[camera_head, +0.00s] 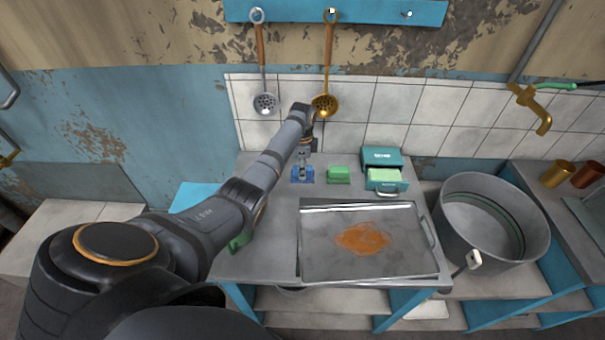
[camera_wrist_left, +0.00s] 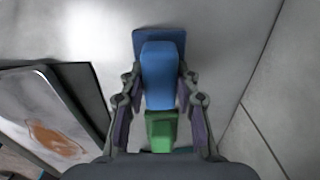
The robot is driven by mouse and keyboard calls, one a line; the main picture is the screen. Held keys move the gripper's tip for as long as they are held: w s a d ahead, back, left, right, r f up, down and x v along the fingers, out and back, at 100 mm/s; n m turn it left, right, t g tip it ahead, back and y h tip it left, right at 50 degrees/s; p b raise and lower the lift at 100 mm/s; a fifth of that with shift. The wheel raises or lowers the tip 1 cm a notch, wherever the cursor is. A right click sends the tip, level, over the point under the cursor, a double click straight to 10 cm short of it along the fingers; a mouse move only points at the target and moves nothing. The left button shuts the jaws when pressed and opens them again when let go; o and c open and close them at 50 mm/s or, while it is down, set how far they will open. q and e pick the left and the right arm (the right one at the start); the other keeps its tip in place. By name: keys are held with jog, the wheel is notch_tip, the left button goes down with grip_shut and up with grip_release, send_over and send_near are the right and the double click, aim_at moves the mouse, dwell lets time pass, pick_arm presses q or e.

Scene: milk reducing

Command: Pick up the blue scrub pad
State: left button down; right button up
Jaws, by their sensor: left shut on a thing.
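The blue scrub pad (camera_head: 297,180) is at the back of the grey worktop, left of a green pad (camera_head: 339,174). My left gripper (camera_head: 303,171) reaches down over it from above. In the left wrist view the blue scrub pad (camera_wrist_left: 159,60) lies between the two fingers, and my left gripper (camera_wrist_left: 160,84) is shut on it. The green pad (camera_wrist_left: 161,132) shows close behind it there. I cannot tell whether the blue pad still touches the worktop. My right gripper is not in view.
A teal box (camera_head: 383,158) with an open drawer stands right of the green pad. A metal tray (camera_head: 318,260) with an orange stain lies in front. A large metal pot (camera_head: 448,225) stands at right. A tiled wall (camera_head: 400,110) rises close behind.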

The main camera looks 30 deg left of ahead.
pick_arm(q)
jog(key=shift+r, duration=0.25)
notch_tip(320, 180, up, 3)
jog(key=shift+f+b, duration=0.15)
jog(key=shift+b, duration=0.25)
jog(key=s+d+r+p, duration=0.9)
jog(key=s+p, duration=0.1)
jog(key=shift+s+d+r+p, duration=0.2)
jog(key=shift+s+r+p, duration=0.1)
jog(key=shift+r, duration=0.1)
